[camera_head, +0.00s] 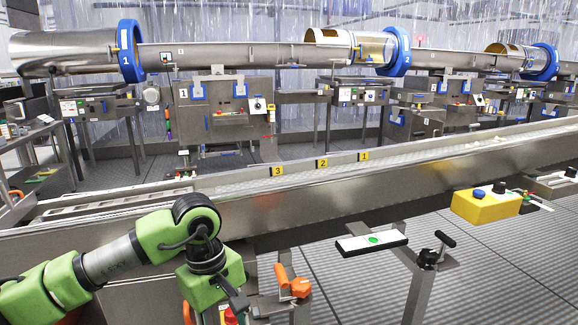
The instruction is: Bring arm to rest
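My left arm (110,258), green and grey, comes in from the left in the head view. It bends at a dark joint and points down in front of the conveyor's near side. My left gripper (237,297), dark, shows only in part below the green wrist, near the bottom edge. Its fingers are too unclear to tell open from shut, and I see nothing held in it. My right arm and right gripper are not in view.
A long steel conveyor (400,175) crosses in front, with yellow tags 3, 2 and 1. An orange-handled clamp (292,282) stands close right of the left gripper. A white-topped bracket (371,242) and yellow button box (486,205) are farther right. Seasoning drums (75,52) stand behind.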

